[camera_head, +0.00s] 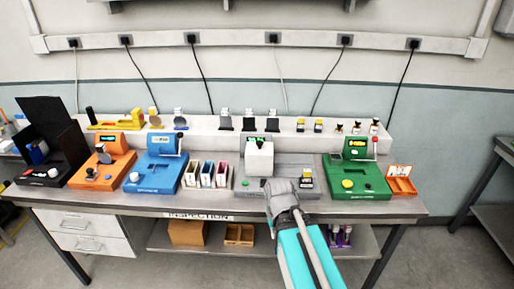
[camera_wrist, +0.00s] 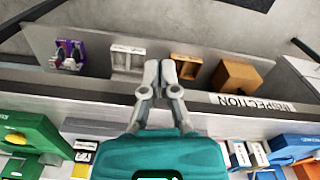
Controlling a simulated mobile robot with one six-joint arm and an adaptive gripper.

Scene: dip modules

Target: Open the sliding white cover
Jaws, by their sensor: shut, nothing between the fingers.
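The white cover (camera_head: 259,158) is a blocky white piece standing on the left-middle part of a grey module (camera_head: 297,164) at the centre of the bench. A small green display shows at its top. The grey end of my arm (camera_head: 284,192) is in front of the module, below and right of the cover, apart from it in the picture. In the wrist view, my gripper (camera_wrist: 160,70) has its two fingers together, with nothing between them. The gripper's teal body hides most of the grey module there, and the cover cannot be made out.
A green module (camera_head: 358,178) stands right of the grey one. Slim upright boxes (camera_head: 207,174), a blue module (camera_head: 157,172) and an orange module (camera_head: 101,172) stand left. A raised white ledge (camera_head: 215,140) with small parts runs behind. The bench front edge is close to my gripper.

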